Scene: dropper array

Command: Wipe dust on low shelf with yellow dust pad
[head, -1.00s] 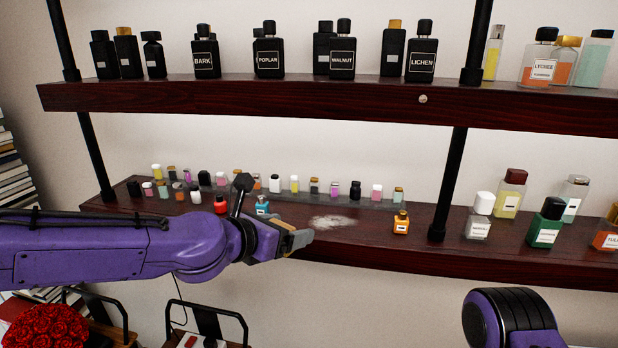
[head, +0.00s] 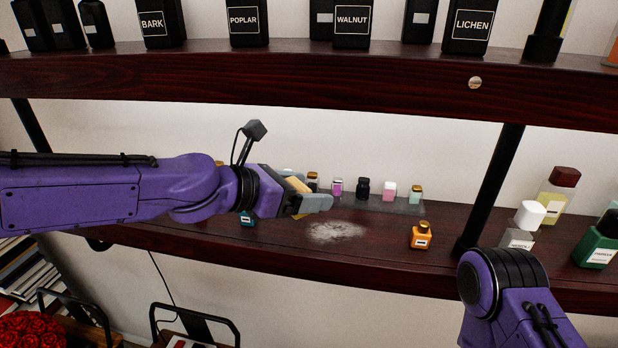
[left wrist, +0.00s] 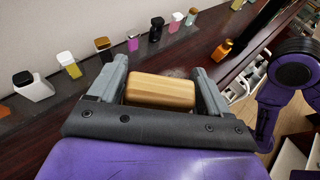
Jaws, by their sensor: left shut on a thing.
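My left gripper (head: 308,198) is shut on the yellow dust pad (head: 298,190), a pale yellow block. The pad also shows between the two grey fingers in the left wrist view (left wrist: 161,90). The pad and gripper are by the low shelf (head: 380,255), just left of and seemingly above the dust. The dust (head: 336,231) is a pale grey-white patch on the dark red wood; in the left wrist view it is mostly hidden behind the pad. My right arm shows at the lower right of the head view, but its gripper is out of view.
An orange bottle (head: 422,235) stands right of the dust. Several small bottles, such as a pink one (head: 389,191), stand on a clear riser behind it. A black post (head: 490,190) and larger bottles are farther right. The upper shelf (head: 290,85) overhangs with black bottles.

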